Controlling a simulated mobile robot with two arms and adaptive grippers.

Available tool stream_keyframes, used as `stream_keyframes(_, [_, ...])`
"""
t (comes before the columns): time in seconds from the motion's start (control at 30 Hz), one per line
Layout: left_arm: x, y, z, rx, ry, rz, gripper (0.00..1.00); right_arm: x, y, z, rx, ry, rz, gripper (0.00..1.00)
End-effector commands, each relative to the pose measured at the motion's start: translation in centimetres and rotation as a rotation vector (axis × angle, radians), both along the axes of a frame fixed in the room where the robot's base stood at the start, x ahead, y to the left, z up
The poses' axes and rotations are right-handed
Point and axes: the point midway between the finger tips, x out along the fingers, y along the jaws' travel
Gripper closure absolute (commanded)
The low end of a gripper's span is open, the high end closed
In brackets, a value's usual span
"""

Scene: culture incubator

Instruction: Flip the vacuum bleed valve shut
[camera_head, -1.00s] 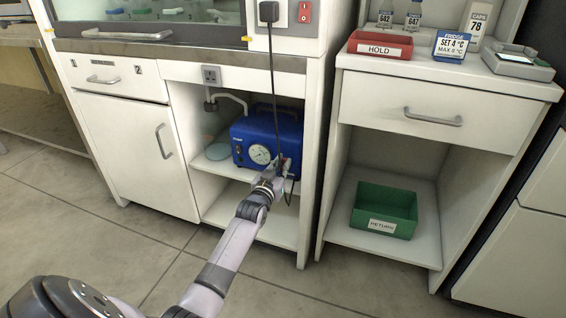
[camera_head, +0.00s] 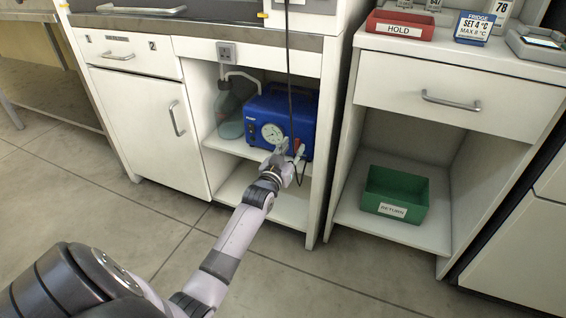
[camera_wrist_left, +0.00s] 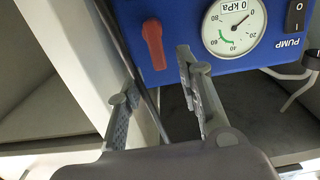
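The blue vacuum pump (camera_head: 259,106) stands on the cabinet's shelf, with a round white gauge (camera_head: 272,134) on its front. The bleed valve's red lever (camera_head: 297,146) is right of the gauge. In the left wrist view, where the panel is upside down, the red lever (camera_wrist_left: 154,46) lies nearly along the picture's vertical, left of the gauge (camera_wrist_left: 234,24). My left gripper (camera_head: 290,157) is in front of the lever. My right gripper is out of view.
A dark cable (camera_head: 289,60) hangs down beside the pump close to my gripper. The cabinet's side wall (camera_head: 325,150) is just right of it. A glass bottle (camera_head: 230,115) stands left of the pump. A green RETURN bin (camera_head: 394,190) sits in the cabinet to the right.

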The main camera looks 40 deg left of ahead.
Motion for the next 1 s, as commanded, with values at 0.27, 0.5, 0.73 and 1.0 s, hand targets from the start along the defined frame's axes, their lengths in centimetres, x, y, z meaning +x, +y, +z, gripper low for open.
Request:
stream_keyframes(0.27, [-5.7, -1.4, -0.2, -0.001, 0.003, 0.0, 0.67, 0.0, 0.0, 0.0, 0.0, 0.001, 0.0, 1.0])
stream_keyframes(0.5, [-8.7, -2.1, -0.1, -0.002, 0.001, 0.0, 0.67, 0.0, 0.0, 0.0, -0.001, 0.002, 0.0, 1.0])
stream_keyframes(0.73, [-9.3, -2.2, 0.0, -0.002, 0.001, 0.0, 0.67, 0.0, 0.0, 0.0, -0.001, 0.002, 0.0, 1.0])
stream_keyframes(1.0, [-9.2, -2.2, 0.0, -0.001, 0.001, 0.0, 0.67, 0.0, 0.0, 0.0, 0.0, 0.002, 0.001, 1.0])
